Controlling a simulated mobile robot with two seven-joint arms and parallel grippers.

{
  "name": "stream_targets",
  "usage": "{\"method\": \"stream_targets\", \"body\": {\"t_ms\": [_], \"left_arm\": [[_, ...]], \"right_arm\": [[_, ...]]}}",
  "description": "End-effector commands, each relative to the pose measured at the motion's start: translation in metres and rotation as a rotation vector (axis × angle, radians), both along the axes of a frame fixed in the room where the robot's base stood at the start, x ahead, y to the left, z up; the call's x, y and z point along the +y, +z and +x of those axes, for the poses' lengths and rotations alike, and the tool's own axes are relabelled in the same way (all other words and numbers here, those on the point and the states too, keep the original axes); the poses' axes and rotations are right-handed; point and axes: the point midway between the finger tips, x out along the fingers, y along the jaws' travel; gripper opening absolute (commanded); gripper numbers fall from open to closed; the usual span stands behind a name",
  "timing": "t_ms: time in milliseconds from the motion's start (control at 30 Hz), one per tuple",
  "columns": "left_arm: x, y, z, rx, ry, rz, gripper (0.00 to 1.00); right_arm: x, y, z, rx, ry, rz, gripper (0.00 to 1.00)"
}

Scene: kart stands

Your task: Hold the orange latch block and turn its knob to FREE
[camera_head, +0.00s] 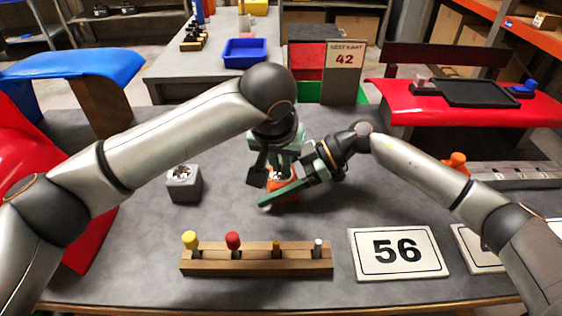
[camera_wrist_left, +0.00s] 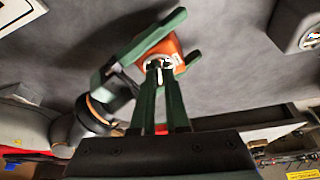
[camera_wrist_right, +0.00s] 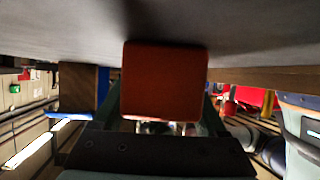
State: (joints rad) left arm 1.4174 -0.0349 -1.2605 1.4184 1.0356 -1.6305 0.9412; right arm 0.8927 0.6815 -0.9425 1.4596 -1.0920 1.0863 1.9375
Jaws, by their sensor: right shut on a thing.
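The orange latch block (camera_head: 287,196) stands on the grey table, partly hidden by my grippers; it also shows in the left wrist view (camera_wrist_left: 163,48) and fills the middle of the right wrist view (camera_wrist_right: 163,82). My right gripper (camera_head: 281,190) is shut on the block, one green finger along each side. The block's metal knob (camera_wrist_left: 157,66) faces up. My left gripper (camera_head: 272,180) points down over the block. Its fingers (camera_wrist_left: 160,72) stand apart around the knob; I cannot tell whether they touch it. No FREE marking is readable.
A grey block (camera_head: 184,184) with a knob stands to the left. A wooden rack (camera_head: 255,268) with several coloured pegs lies in front. A metal rail (camera_head: 525,175) is at right. Bare table surrounds the orange block.

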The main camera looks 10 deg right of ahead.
Motion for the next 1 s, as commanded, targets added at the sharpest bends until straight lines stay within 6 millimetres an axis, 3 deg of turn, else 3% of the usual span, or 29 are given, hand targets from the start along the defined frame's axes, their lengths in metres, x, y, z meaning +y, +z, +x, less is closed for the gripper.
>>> {"method": "stream_targets", "body": {"t_ms": [633,1000], "left_arm": [[0.0003,0.0002,-0.0001,0.001,-0.021,-0.001,0.0],[0.002,0.0001,0.0007,0.003,-0.236,-0.003,0.0]], "right_arm": [[-0.0002,-0.0002,0.0002,0.0,-0.001,-0.001,0.07],[-0.0003,-0.0003,0.0003,0.0,-0.001,-0.001,0.07]]}}
